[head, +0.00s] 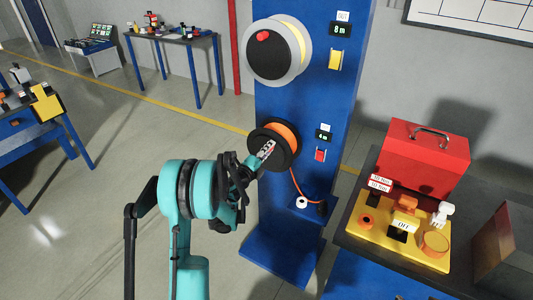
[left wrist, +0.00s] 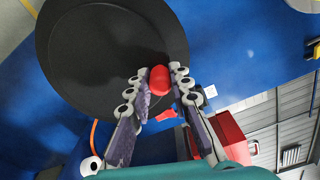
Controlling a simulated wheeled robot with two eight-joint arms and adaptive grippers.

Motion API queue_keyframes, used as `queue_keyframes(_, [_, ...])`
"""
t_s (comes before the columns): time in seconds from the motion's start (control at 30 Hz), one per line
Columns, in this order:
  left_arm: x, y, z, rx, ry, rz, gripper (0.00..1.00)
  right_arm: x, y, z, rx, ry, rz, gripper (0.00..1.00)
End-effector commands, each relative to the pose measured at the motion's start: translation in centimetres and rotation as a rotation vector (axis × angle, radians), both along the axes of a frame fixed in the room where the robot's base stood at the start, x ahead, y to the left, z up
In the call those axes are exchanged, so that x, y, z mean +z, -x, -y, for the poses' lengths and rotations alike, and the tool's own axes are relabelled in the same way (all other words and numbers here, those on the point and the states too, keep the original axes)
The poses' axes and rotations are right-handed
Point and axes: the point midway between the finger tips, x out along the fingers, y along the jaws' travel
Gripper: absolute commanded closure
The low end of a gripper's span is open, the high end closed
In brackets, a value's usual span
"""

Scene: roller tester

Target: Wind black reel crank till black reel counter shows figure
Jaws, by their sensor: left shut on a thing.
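The black reel (head: 274,138), wound with orange hose, is mounted low on the blue column. The black reel counter (head: 323,136) beside it appears to read 4 m. My left gripper (head: 261,157) is in front of the reel's face and hides part of it. In the left wrist view its two fingers close on the red crank knob (left wrist: 159,82) near the rim of the black reel (left wrist: 90,60). The crank's arm is mostly hidden. My right gripper is not in view.
A grey reel (head: 302,50) with a red knob sits higher on the blue column (head: 290,222); its counter (head: 340,30) reads 8 m. Orange hose hangs below the black reel. At right, a bench holds a red toolbox (head: 422,158) and a yellow board (head: 432,258).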

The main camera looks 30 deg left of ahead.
Motion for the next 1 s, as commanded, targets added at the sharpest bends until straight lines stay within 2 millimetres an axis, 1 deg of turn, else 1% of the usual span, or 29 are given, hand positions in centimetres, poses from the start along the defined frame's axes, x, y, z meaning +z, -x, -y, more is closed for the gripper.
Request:
queue_keyframes(0.1, [-0.3, 0.0, 0.6, 0.0, -0.087, 0.007, 1.0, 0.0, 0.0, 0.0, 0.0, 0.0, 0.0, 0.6])
queue_keyframes(0.17, [-0.3, 0.1, 0.7, 0.0, -0.108, 0.008, 1.0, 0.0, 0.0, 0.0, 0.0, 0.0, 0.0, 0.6])
queue_keyframes(0.47, [-0.3, 0.1, 0.8, 0.0, -0.124, 0.01, 1.0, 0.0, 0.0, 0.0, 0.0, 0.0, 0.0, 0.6])
queue_keyframes(0.57, [-0.7, 0.1, 1.2, -0.001, -0.198, 0.015, 1.0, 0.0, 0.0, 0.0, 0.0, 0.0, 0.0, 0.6])
queue_keyframes(0.7, [-1.6, 0.1, 2.0, 0.0, -0.37, 0.028, 1.0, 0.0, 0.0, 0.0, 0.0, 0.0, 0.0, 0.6])
queue_keyframes(0.8, [-2.0, 0.2, 2.5, 0.0, -0.468, 0.036, 1.0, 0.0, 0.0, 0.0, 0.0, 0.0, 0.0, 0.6])
queue_keyframes(0.9, [-2.2, 0.2, 2.7, 0.001, -0.52, 0.04, 1.0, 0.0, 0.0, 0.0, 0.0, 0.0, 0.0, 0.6])
queue_keyframes(1.0, [-2.2, 0.2, 2.7, 0.001, -0.532, 0.041, 1.0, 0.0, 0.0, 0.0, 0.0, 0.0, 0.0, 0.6])
